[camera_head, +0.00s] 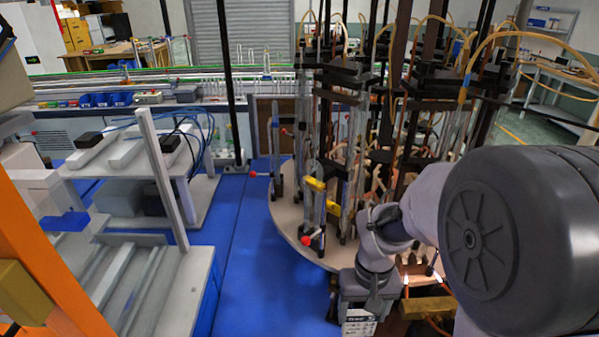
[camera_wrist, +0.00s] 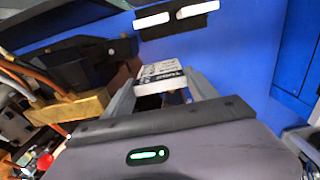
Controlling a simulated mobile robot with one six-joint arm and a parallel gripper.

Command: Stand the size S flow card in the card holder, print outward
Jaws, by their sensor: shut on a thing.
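A small white card with dark print (camera_wrist: 162,72) is held between the two fingers of my gripper (camera_wrist: 163,86) in the wrist view. In the head view the card (camera_head: 359,325) hangs at the lower end of my gripper (camera_head: 362,308), near the bottom edge. The printed side faces the head camera there. The text is too small to read, so I cannot tell the size letter. My gripper is shut on the card, above the blue surface and in front of the round table. I cannot make out the card holder in either view.
The round table (camera_head: 291,222) carries tall glass tubes, clamps and dark posts close behind my gripper. Grey equipment (camera_head: 180,285) stands at left. The blue surface (camera_head: 255,290) between is clear.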

